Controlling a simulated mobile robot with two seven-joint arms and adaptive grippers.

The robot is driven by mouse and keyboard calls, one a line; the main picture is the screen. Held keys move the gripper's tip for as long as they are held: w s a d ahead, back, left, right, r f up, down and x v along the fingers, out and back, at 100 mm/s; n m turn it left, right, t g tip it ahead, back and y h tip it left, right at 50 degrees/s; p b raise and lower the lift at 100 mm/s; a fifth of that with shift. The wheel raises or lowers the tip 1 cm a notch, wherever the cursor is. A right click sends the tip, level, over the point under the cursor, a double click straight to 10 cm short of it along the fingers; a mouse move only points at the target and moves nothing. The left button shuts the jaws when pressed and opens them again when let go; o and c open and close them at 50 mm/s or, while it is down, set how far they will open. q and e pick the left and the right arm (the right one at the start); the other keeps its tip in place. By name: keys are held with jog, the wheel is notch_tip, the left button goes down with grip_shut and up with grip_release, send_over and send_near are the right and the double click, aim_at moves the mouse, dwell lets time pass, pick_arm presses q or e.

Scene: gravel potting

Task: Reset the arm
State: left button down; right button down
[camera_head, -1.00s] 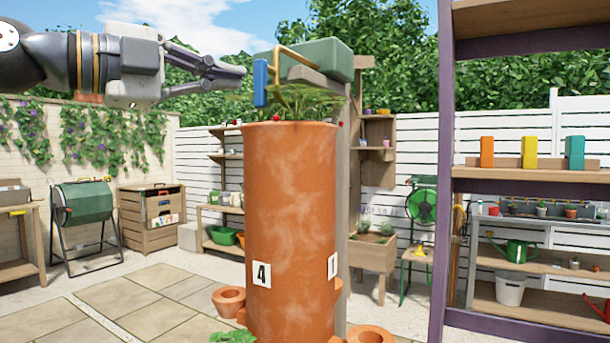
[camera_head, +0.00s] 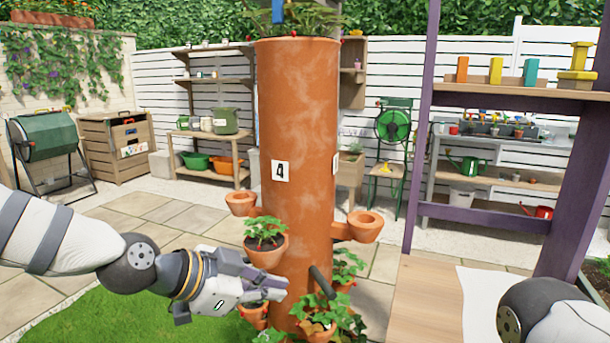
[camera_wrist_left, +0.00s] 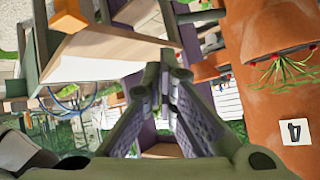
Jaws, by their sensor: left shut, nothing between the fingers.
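My left gripper (camera_head: 280,288) is shut and empty, low in front of the terracotta tower planter (camera_head: 296,120) in the head view. Its fingers point right, beside the planter's lower pots; whether they touch anything is unclear. In the left wrist view its fingertips (camera_wrist_left: 167,72) are together with nothing between them. The planter also shows there, on the right, with its number label (camera_wrist_left: 294,131). Part of my right arm (camera_head: 555,312) shows at the lower right; its gripper is out of view. A blue part (camera_head: 278,12) above the planter is cut off by the top edge.
A potted plant (camera_head: 265,240) hangs just above my left gripper. A dark rod (camera_head: 321,281) juts by the lower pots. A wooden table (camera_head: 425,300) stands right of the planter, and a purple-framed shelf (camera_head: 425,130) behind it. Paving at the left is open.

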pick_arm(q)
jog(key=s+a+f+n+g+y, duration=0.1)
jog(key=s+f+n+g+y, duration=0.15)
jog(key=s+f, duration=0.65)
jog(key=s+a+f+n+g+y, duration=0.15)
jog(key=s+f+n, duration=0.25)
jog(key=s+f, duration=0.55)
jog(key=s+a+f+n+g+y, duration=0.1)
jog(key=s+a+f+n, duration=0.1)
jog(key=s, duration=0.6)
jog(key=s+a+f+n+g+y, duration=0.2)
jog(key=s+a+f+n, duration=0.1)
jog(key=s+a+f, duration=0.2)
jog(key=s+a+f+n+g+y, duration=0.1)
jog(key=s+a+f+n, duration=0.1)
jog(key=s+a, duration=0.5)
jog(key=s+f, duration=0.1)
jog(key=s, duration=0.3)
jog(key=shift+a+f+n+g+y, duration=0.15)
jog(key=shift+n+g+y, duration=0.15)
jog(key=shift+n+g, duration=0.1)
